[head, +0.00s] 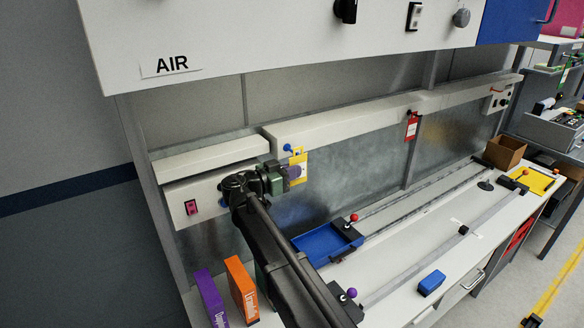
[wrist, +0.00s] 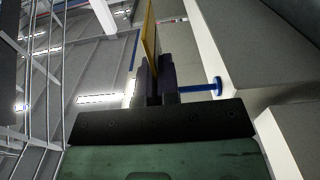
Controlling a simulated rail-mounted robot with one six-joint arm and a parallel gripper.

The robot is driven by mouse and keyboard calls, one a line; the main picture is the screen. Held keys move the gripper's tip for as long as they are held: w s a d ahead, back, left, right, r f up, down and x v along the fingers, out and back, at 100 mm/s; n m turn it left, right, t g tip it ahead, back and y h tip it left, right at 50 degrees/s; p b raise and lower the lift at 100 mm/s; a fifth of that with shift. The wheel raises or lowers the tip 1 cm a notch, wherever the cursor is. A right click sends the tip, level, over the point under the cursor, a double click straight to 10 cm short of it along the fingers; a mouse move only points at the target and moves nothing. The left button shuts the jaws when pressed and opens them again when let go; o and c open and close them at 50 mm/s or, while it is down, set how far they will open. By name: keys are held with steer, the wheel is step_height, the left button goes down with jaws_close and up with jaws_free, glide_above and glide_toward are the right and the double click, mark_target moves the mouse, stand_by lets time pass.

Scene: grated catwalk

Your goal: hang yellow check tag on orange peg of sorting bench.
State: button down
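The yellow check tag (head: 298,160) is at the tip of my gripper (head: 292,173), beside a blue peg (head: 287,148) on the pale rail. In the wrist view the fingers (wrist: 154,82) are closed on the tag (wrist: 149,35), which stands edge-on between them. The blue peg (wrist: 205,88) shows just right of the fingers, and its inner end is hidden behind them. I cannot tell whether the tag's hole is around that peg. A small orange peg (head: 496,90) sticks out at the far right end of the rail.
A red tag (head: 411,127) hangs mid-rail between here and the orange peg. The white cabinet (head: 250,40) overhangs the rail. On the sorting bench (head: 425,225) stand a blue tray (head: 322,241), a blue block (head: 431,282), and orange (head: 241,290) and purple (head: 211,298) boxes.

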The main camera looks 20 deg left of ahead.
steer(key=shift+s+d, duration=0.1)
stand_by(0.3)
steer(key=shift+s+d+r, duration=0.1)
steer(key=shift+s+d, duration=0.6)
steer(key=shift+d, duration=0.2)
steer(key=shift+s+d, duration=0.65)
steer(key=shift+d, duration=0.2)
step_height(320, 180, down, 6)
steer(key=b, duration=0.6)
